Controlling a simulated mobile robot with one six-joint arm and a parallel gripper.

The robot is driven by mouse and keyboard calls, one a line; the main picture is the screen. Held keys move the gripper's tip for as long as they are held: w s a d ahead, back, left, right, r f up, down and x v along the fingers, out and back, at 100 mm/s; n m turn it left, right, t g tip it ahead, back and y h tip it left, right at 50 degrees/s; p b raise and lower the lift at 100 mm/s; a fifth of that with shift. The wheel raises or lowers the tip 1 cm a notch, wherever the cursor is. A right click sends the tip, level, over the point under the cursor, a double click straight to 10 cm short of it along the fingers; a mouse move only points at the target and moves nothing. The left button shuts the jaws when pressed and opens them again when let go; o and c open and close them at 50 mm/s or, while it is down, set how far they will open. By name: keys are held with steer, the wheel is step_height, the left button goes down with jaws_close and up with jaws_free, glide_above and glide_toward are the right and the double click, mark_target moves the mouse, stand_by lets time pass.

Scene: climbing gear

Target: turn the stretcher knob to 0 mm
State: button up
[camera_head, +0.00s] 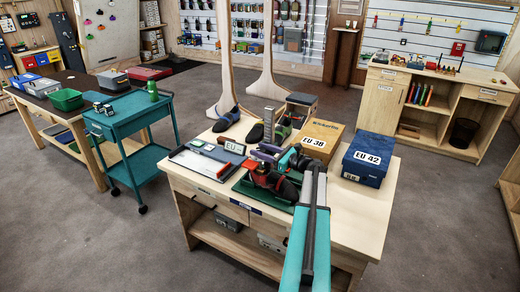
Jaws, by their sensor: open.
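On the wooden workbench, a dark climbing shoe with red parts (270,178) sits on a green base (246,187), which looks like the stretcher stand. The stretcher knob is too small or too hidden for me to pick out, and its scale cannot be read. My teal and grey arm reaches in from the bottom edge. My gripper (284,159) is above and close behind the shoe, partly merged with it in the picture. It is open and appears empty. I cannot tell whether it touches anything.
The workbench (352,217) also bears an EU 38 box (315,142), a blue EU 42 box (366,164), a flat measuring board (203,163) and several shoes behind. A teal trolley (130,113) stands to the left. The bench's front right is clear.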

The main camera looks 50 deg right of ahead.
steer(key=shift+w, duration=0.2)
steer(key=c, duration=0.8)
steer(key=shift+o, duration=0.2)
steer(key=shift+w+n+y, duration=0.1)
steer(key=shift+n+y, duration=0.5)
steer(key=shift+y, duration=0.3)
steer(key=shift+a+g+y, duration=0.1)
steer(key=shift+g+y, duration=0.2)
steer(key=o, duration=0.8)
steer(key=shift+c, duration=0.2)
